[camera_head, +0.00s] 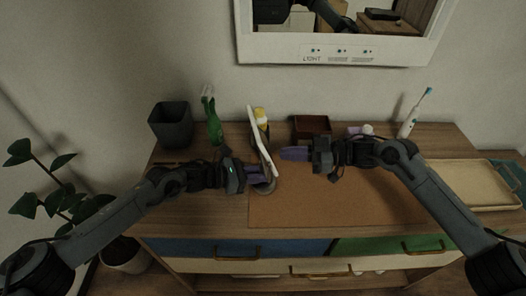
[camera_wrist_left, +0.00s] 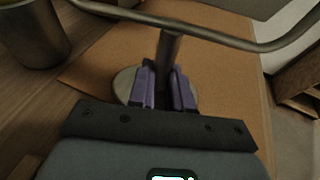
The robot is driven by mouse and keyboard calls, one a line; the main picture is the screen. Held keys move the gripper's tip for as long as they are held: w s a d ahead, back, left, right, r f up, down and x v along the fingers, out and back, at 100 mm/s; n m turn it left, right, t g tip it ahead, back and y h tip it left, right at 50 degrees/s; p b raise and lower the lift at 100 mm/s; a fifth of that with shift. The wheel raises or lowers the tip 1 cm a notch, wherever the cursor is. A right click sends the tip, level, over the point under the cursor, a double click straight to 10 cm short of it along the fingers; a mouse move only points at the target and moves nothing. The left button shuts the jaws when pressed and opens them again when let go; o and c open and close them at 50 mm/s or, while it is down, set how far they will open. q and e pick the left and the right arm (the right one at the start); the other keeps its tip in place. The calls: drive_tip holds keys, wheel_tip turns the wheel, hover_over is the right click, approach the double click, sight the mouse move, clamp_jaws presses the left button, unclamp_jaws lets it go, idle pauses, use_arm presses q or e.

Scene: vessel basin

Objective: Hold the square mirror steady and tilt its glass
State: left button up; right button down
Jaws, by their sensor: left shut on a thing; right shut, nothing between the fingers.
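The square mirror (camera_head: 262,145) stands on the dresser near the back left edge of the brown mat, seen nearly edge-on and leaning in the head view. Its round base (camera_head: 265,187) rests by the mat. My left gripper (camera_head: 267,176) is shut on the mirror's post; in the left wrist view its purple fingers (camera_wrist_left: 166,85) sit on both sides of the post (camera_wrist_left: 168,48), above the round base (camera_wrist_left: 124,82). My right gripper (camera_head: 284,154) is shut and empty, its fingertips just right of the mirror panel. I cannot tell whether they touch it.
A dark square pot (camera_head: 170,126) and a green bottle (camera_head: 213,118) stand left of the mirror. A yellow-topped bottle (camera_head: 261,117) is behind it. A dark red box (camera_head: 312,127) and a toothbrush (camera_head: 412,115) stand at the back right. The brown mat (camera_head: 340,202) is mostly clear.

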drive_tip(key=shift+x, duration=1.85)
idle(0.4)
drive_tip(key=shift+s+a, duration=0.2)
drive_tip(key=shift+a, duration=0.6)
drive_tip(key=w+d, duration=0.1)
drive_tip(key=d, duration=0.5)
drive_tip(key=shift+w, duration=0.15)
idle(0.5)
use_arm(q)
drive_tip(key=o, duration=0.9)
